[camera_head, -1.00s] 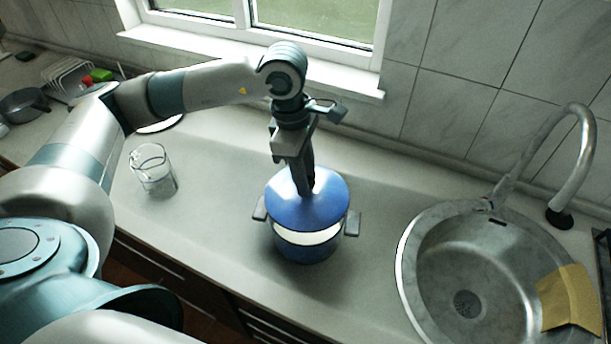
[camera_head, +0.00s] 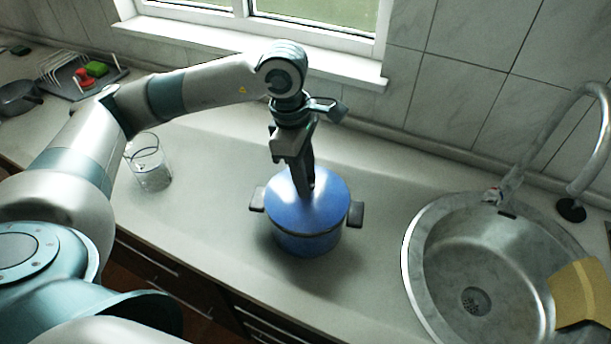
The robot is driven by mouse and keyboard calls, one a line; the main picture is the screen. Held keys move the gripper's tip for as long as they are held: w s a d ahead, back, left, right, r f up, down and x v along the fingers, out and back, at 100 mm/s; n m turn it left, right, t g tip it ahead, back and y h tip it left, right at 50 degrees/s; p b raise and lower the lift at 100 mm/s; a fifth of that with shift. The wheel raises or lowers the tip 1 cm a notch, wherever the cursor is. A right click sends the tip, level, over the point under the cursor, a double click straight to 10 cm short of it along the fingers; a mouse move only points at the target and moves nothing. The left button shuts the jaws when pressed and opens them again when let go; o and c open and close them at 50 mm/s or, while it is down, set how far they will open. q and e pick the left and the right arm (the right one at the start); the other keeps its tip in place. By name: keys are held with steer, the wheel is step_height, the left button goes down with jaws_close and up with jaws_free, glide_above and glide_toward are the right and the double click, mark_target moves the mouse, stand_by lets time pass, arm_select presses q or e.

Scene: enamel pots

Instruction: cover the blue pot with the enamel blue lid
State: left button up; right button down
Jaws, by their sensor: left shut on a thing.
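The blue pot (camera_head: 308,243) stands upright on the counter, with a dark handle on its left and right sides. The blue enamel lid (camera_head: 325,208) lies over the pot's mouth, level and about centred on the rim. No pale interior shows between lid and pot. My left gripper (camera_head: 306,190) points down from above and is shut on the lid's top. The gripper hides the lid's knob. My right gripper is not in view.
A glass beaker (camera_head: 150,166) stands left of the pot. A round steel sink (camera_head: 420,262) with a tap (camera_head: 545,140) and a yellow cloth (camera_head: 580,293) is at the right. A dish rack (camera_head: 72,75) is at the far left. The counter around the pot is clear.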

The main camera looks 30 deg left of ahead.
arm_select(q)
steer(key=shift+f+b, duration=0.3)
steer(key=shift+b, duration=0.45)
stand_by(0.7)
steer(key=shift+f+b, duration=0.35)
steer(key=shift+b, duration=0.3)
stand_by(0.5)
steer(key=o, duration=1.1)
